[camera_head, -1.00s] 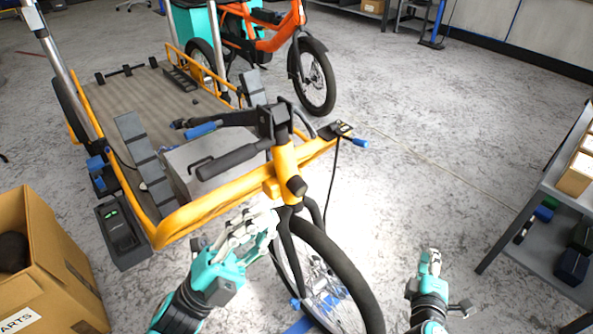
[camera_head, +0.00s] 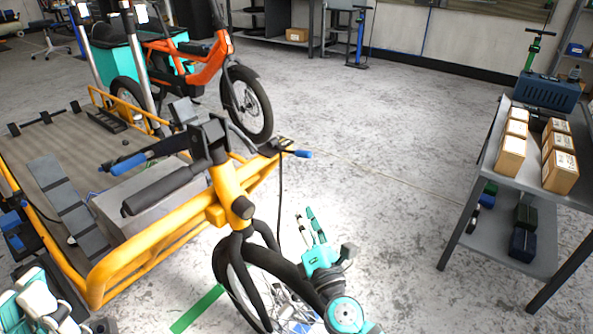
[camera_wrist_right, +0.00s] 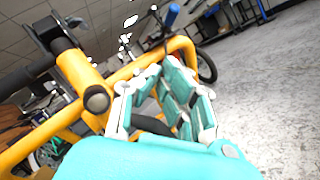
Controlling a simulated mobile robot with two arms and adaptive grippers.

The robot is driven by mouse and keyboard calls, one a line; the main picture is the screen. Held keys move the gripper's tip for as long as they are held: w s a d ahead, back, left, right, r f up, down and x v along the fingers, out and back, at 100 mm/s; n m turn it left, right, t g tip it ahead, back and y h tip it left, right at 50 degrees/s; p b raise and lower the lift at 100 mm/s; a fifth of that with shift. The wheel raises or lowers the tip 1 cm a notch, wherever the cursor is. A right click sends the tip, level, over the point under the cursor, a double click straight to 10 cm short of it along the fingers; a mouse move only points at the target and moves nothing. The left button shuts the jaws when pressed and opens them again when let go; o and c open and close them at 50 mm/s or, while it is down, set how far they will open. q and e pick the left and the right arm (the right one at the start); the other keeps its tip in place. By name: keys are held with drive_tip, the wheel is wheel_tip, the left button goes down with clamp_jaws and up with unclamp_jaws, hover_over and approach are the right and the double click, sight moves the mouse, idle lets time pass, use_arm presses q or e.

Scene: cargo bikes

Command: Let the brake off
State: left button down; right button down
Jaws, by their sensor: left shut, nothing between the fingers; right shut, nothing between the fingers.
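The yellow cargo bike (camera_head: 171,219) stands at left with its dark handlebar (camera_head: 165,190) and front wheel (camera_head: 262,291). A small lever with a blue grip (camera_head: 303,153), seemingly the brake lever, sticks out to the right from a dark bracket on the frame. The blue grip also shows at the top of the right wrist view (camera_wrist_right: 172,15). My right gripper (camera_head: 309,214) is shut and empty, below the lever and right of the wheel, with a clear gap between. In its wrist view the fingers (camera_wrist_right: 165,82) are together. My left gripper (camera_head: 36,285) is shut and empty at the lower left.
A grey shelf table (camera_head: 503,183) with several boxes stands at right. An orange bike (camera_head: 205,69) stands behind the yellow one. A black cable (camera_head: 281,195) hangs from the lever bracket. The floor between the lever and the table is clear.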

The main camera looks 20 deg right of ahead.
approach(290, 152)
drive_tip(key=a+f, duration=0.1)
drive_tip(key=a, duration=0.1)
drive_tip(key=shift+w+d+r+p, duration=0.25)
drive_tip(key=shift+w+d+r, duration=0.05)
drive_tip(key=shift+w, duration=0.35)
drive_tip(key=shift+w+d+r+p, duration=0.25)
drive_tip(key=shift+w+d+r, duration=0.1)
drive_tip(key=shift+w, duration=0.25)
drive_tip(key=shift+w+d+r+p, duration=0.25)
drive_tip(key=shift+w+d+r, duration=0.05)
drive_tip(key=shift+w, duration=0.35)
